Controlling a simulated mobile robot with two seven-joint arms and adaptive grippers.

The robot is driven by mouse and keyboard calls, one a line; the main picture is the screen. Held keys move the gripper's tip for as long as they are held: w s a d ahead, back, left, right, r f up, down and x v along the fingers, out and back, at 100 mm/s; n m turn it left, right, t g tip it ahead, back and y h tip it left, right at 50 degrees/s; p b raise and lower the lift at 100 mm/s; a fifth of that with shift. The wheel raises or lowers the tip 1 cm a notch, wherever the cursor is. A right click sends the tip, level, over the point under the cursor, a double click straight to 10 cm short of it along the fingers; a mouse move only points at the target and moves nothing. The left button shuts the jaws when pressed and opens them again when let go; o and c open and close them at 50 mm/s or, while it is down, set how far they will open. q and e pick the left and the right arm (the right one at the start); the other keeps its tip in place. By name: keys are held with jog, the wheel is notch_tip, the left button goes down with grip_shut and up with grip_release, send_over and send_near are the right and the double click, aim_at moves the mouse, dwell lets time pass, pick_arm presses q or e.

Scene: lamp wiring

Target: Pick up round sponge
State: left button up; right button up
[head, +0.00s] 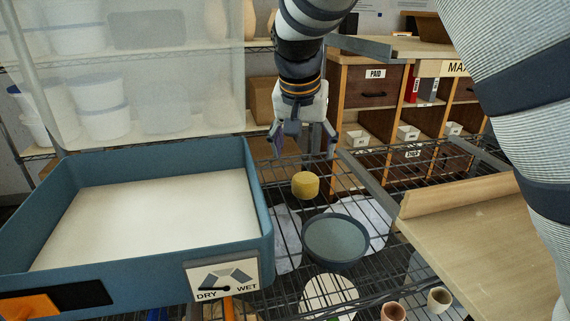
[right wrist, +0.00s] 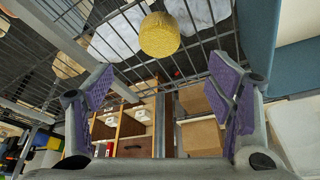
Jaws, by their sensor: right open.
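The round sponge (head: 305,185) is a short yellow cylinder. In the head view it shows just behind a dark bowl, over the wire rack, and I cannot tell exactly what it rests on. My right gripper (head: 303,140) is open and empty, behind and above the sponge in the picture, apart from it. In the right wrist view the sponge (right wrist: 160,35) shows at the top middle, beyond the purple-padded fingertips (right wrist: 162,76) and not between them. My left gripper is not in view.
A blue-grey bowl (head: 336,240) stands in front of the sponge. A blue-walled tray (head: 262,205) with a DRY/WET dial (head: 222,279) is on the left. A wooden board (head: 480,235) is on the right. Two small pots (head: 439,299) stand at the front.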

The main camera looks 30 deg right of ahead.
aim_at(305, 179)
jog(key=x, duration=0.4)
jog(key=s+x, duration=0.1)
jog(key=x, duration=0.1)
jog(key=shift+w+f+b, duration=0.1)
jog(key=shift+f+b, duration=0.1)
jog(key=shift+b, duration=0.15)
jog(key=x, duration=0.5)
jog(key=shift+w+a, duration=0.1)
jog(key=shift+a, duration=0.1)
jog(key=shift+w+f, duration=0.1)
jog(key=shift+w, duration=0.05)
jog(key=c, duration=0.3)
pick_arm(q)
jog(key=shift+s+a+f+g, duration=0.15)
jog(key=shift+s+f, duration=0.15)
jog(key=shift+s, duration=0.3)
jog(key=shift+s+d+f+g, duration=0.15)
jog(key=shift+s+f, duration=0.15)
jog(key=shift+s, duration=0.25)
pick_arm(e)
jog(key=c, duration=0.7)
